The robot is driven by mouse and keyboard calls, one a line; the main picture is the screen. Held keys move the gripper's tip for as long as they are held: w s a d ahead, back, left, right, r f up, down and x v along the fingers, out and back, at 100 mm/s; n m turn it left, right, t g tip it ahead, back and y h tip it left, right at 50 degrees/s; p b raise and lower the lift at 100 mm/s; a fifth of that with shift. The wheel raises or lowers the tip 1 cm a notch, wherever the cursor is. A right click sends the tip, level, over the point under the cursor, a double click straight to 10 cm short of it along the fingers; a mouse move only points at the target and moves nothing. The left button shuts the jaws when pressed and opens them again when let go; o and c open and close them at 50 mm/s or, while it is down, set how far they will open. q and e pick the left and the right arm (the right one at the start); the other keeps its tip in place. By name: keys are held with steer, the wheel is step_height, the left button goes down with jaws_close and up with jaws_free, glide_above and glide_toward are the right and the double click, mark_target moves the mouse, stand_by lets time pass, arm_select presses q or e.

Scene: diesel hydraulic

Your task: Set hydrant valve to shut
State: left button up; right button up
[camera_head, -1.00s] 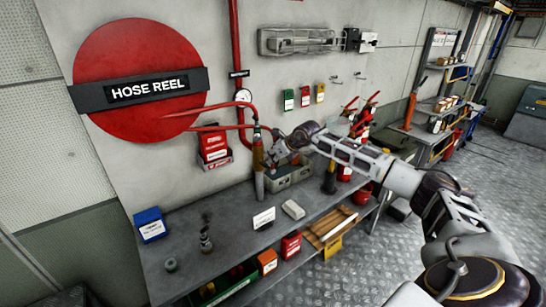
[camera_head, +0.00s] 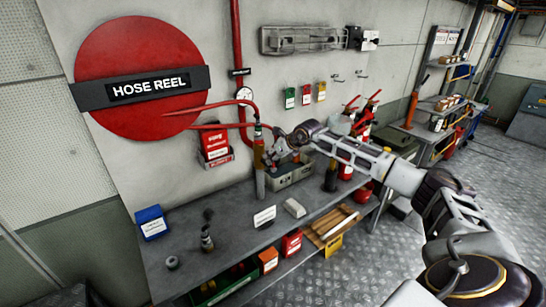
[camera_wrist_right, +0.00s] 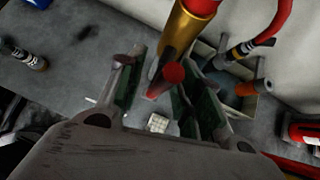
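A red vertical pipe (camera_head: 236,35) runs down the wall with a small dark label (camera_head: 238,72) and a round white gauge (camera_head: 244,93). I cannot make out a valve handle or its position. My right gripper (camera_head: 272,157) is just right of an upright brass and grey tube (camera_head: 258,160) below the red hose. In the right wrist view its green-padded fingers (camera_wrist_right: 160,95) stand apart. A brass tube (camera_wrist_right: 186,35) with a dark, red-tipped part (camera_wrist_right: 174,73) shows between or beyond them; I cannot tell whether they touch. My left gripper is not in view.
The round red hose reel (camera_head: 140,50) is on the wall at left. Red extinguishers (camera_head: 366,120) stand right of my gripper. Open floor lies at right.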

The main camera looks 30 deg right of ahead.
steer(key=shift+r, duration=0.1)
steer(key=v, duration=1.1)
steer(key=shift+s+r, duration=0.2)
steer(key=shift+s, duration=0.15)
stand_by(0.8)
